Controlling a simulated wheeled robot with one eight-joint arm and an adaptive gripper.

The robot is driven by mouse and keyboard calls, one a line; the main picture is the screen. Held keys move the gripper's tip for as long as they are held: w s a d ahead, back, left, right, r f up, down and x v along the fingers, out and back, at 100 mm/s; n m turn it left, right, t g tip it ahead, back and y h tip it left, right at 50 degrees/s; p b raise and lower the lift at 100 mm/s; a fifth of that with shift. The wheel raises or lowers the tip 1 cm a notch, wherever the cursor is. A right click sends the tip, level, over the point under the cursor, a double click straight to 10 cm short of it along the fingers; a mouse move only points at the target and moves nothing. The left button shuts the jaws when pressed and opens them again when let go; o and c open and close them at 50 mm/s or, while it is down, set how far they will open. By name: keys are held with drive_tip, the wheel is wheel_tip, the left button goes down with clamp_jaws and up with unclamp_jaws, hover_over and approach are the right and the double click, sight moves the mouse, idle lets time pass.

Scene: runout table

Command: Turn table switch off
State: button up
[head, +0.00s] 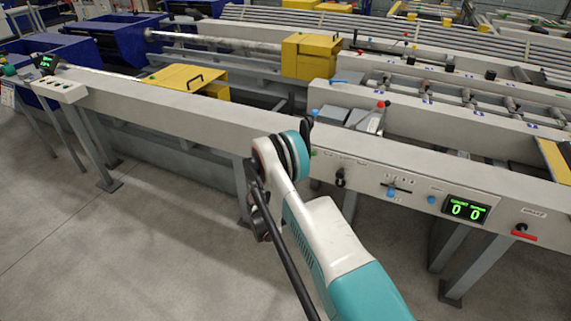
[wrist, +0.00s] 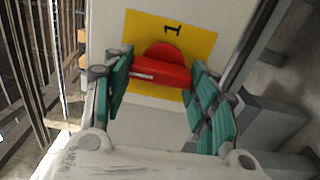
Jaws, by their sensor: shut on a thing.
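In the wrist view, a red rotary switch (wrist: 162,68) sits on a yellow plate (wrist: 203,42). A black "1" is printed on the plate above the knob. The handle bar of the switch lies nearly level across the picture, with a pale mark near its left end. My gripper (wrist: 160,82) has its teal-padded fingers at the two ends of this bar and is shut on it. In the head view my arm reaches to the grey table beam (head: 215,113). The switch and fingertips cannot be made out there, hidden by the arm.
Right of the arm, the beam's front carries a black knob (head: 340,178), a slider (head: 397,186), a green display (head: 467,209) reading 0 0 and a red handle (head: 523,232). A control box (head: 62,90) stands far left. Open floor (head: 100,250) lies in front.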

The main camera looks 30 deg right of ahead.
drive_tip(key=o, duration=1.1)
drive_tip(key=shift+a, duration=0.1)
drive_tip(key=shift+c, duration=0.2)
